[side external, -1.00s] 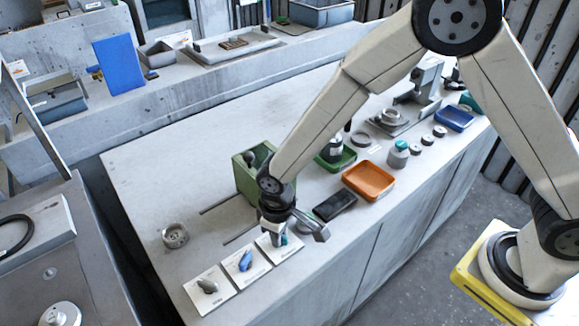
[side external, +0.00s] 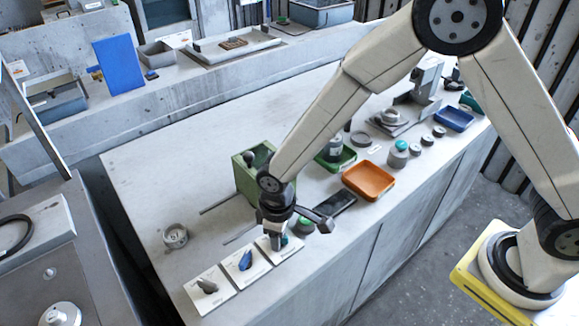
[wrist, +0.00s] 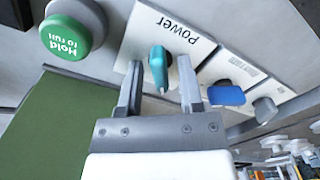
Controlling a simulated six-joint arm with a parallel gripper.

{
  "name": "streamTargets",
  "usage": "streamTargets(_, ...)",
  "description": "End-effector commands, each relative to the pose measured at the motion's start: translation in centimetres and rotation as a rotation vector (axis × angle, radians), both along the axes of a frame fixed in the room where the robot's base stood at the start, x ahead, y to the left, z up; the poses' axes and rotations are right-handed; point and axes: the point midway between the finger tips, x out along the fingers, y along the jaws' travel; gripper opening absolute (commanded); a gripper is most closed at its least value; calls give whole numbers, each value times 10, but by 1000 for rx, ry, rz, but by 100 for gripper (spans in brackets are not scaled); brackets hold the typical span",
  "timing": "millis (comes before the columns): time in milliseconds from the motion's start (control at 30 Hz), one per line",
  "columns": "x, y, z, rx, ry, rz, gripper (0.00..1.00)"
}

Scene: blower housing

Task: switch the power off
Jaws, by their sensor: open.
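The power switch is a white plate (wrist: 146,30) labelled "Power" with a teal knob (wrist: 159,66). In the wrist view my gripper (wrist: 160,80) is open, with one finger on each side of the teal knob. I cannot tell whether the fingers touch it. In the side view my gripper (side external: 277,238) is over the plate (side external: 287,248) at the right end of a row of three, and it hides most of the knob.
Beside it are a plate with a blue knob (wrist: 226,93) and one with a grey knob (wrist: 265,110). A green "Hold to run" button (wrist: 66,37) is close on the other side. A green box (side external: 250,185) stands behind my gripper. An orange tray (side external: 368,181) lies to the right.

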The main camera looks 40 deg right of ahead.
Motion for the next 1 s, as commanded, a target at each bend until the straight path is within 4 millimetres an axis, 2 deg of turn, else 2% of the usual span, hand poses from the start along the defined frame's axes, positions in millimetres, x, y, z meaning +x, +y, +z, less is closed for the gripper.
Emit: streamTargets(1000,0,0,53,1,-1,0,47)
